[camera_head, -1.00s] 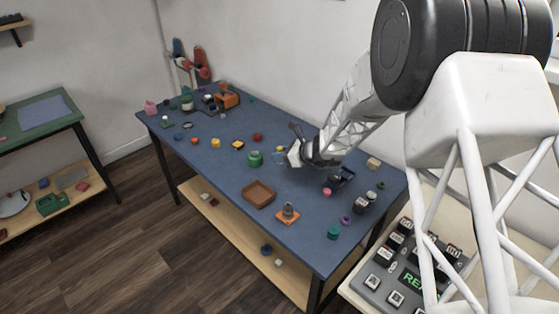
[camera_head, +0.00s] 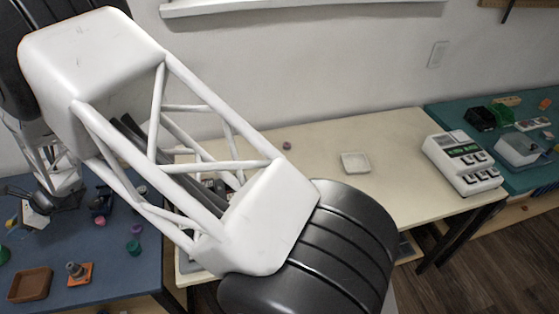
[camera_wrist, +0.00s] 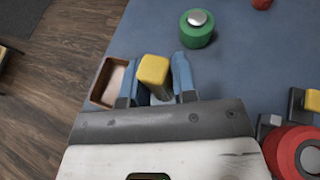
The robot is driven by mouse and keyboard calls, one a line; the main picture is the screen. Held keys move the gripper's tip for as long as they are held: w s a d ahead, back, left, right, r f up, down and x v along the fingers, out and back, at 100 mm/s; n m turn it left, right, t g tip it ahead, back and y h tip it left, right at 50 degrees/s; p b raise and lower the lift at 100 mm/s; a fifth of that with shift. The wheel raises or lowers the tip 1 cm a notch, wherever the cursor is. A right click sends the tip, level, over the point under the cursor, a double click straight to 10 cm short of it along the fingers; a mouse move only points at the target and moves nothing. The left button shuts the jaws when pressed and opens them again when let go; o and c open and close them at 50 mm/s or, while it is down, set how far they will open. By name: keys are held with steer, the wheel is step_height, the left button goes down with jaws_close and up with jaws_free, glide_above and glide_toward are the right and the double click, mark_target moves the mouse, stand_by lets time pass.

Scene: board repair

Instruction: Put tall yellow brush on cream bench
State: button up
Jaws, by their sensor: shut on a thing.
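The tall yellow brush (camera_wrist: 154,74) stands between the blue fingers of my gripper (camera_wrist: 157,64) in the wrist view. The gripper is shut on it, and its yellow block end shows, while its lower part is mostly hidden. In the head view my gripper (camera_head: 36,212) is at the far left, over the blue bench (camera_head: 125,275); the brush cannot be made out there. The cream bench (camera_head: 385,135) runs along the wall in the middle of the head view, partly hidden by my arm.
A pale square dish (camera_head: 355,162) and a small purple thing (camera_head: 287,146) are on the cream bench. A white keyed device (camera_head: 462,163) stands at its right end. The bench middle is mostly clear. A brown tray (camera_head: 30,285) and an orange-based part (camera_head: 79,273) sit on the blue bench.

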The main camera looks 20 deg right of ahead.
mark_target(11, 222)
steer(key=shift+r, duration=0.1)
